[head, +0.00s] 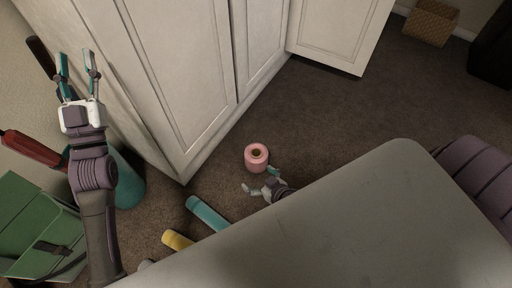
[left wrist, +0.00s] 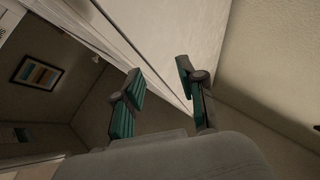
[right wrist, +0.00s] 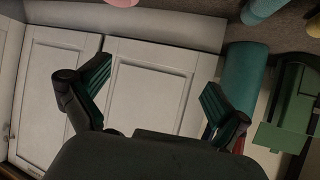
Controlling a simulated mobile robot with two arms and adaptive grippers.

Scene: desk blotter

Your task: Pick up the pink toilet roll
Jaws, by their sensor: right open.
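The pink toilet roll (head: 257,157) stands upright on the brown carpet, near the foot of the white cabinet. Its edge also shows at the top of the right wrist view (right wrist: 121,3). My right gripper (head: 261,181) is low, just below the roll in the head view. Its fingers are spread and nothing is between them; most of that arm is hidden. My left gripper (head: 77,66) is raised at the upper left in front of the cabinet, with its fingers apart and empty. The same open fingers show in the left wrist view (left wrist: 159,77).
A teal bottle (head: 207,213) and a yellow one (head: 177,240) lie on the floor. A teal bin (head: 130,185) and green bag (head: 35,225) are at left. Carpet right of the roll is clear.

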